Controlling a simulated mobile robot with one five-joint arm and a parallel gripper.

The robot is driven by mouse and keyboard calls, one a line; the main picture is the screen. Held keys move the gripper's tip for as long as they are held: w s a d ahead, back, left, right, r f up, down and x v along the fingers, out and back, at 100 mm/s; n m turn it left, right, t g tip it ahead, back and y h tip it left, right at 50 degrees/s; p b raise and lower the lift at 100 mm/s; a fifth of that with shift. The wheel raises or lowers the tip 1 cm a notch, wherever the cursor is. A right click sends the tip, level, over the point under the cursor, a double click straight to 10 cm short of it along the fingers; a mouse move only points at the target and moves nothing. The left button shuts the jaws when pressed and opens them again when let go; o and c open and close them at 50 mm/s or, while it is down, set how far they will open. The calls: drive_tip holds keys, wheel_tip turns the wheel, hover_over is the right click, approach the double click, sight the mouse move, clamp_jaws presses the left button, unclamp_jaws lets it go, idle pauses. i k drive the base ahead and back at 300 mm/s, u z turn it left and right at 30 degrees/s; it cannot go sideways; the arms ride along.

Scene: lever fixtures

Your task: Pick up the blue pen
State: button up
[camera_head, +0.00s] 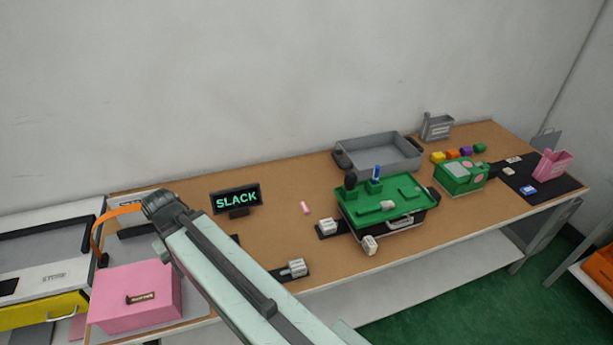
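A small upright blue object (377,171), which looks like the blue pen, stands in a green block at the back of a green tray-like top (408,190). Its lower end is hidden in the block. My pale green arm reaches up from the bottom middle toward the left, to a dark joint, well left of the blue object. I cannot make out gripper fingers in this view.
A dark knob (351,181) stands just left of the blue object. A grey bin (378,154) lies behind it. A SLACK sign (236,199), a pink box (137,297) and white-handled fixtures (327,227) are left of it. Bare brown tabletop (280,215) lies between.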

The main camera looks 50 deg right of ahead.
sight(377, 167)
drive_tip(key=u, duration=1.8)
drive_tip(key=k, duration=2.2)
drive_tip(key=z, duration=0.95)
drive_tip(key=i, duration=1)
drive_tip(key=u, duration=0.05)
